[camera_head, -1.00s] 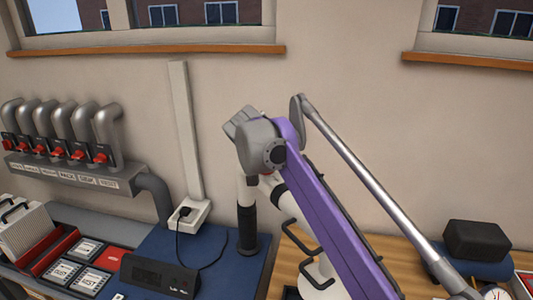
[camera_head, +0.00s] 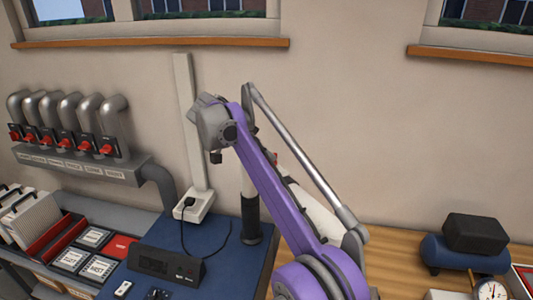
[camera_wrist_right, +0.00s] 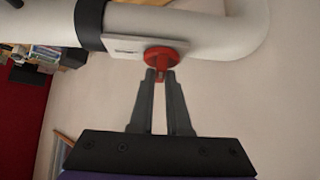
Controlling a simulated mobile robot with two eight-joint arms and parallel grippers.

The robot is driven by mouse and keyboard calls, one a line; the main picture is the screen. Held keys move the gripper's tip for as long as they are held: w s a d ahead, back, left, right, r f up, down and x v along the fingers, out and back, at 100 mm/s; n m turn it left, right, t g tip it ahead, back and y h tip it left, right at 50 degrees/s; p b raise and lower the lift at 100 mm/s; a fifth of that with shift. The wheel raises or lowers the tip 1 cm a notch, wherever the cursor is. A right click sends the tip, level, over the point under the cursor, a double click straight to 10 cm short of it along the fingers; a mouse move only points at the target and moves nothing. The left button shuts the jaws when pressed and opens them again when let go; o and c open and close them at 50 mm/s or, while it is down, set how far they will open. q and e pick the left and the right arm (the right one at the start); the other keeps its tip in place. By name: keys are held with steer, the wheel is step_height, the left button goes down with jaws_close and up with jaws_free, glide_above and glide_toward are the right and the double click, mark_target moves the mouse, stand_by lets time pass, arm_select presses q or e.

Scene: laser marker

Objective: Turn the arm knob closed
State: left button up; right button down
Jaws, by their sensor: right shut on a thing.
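The red arm knob (camera_wrist_right: 158,56) sits on a pale plate on the white extraction arm pipe (camera_wrist_right: 205,32) in the right wrist view. My right gripper (camera_wrist_right: 160,74) has its two fingertips close together on the knob's lower tab, shut on it. In the head view my purple right arm reaches up from the bottom, and its grey wrist stands in front of the wall. The white extraction arm (camera_head: 310,208) shows partly behind it, with a black post (camera_head: 251,212) below. The knob and fingertips are hidden or unclear there. My left gripper is not in view.
A row of grey pipes with red valve handles (camera_head: 62,144) is on the left wall. Below are a black box (camera_head: 165,265), a white socket (camera_head: 193,205) with a cable, and labelled tiles (camera_head: 97,268). A dark block on a blue tank (camera_head: 440,252) stands at right.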

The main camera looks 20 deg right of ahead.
stand_by(0.6)
steer(key=c, duration=0.9)
jaws_free()
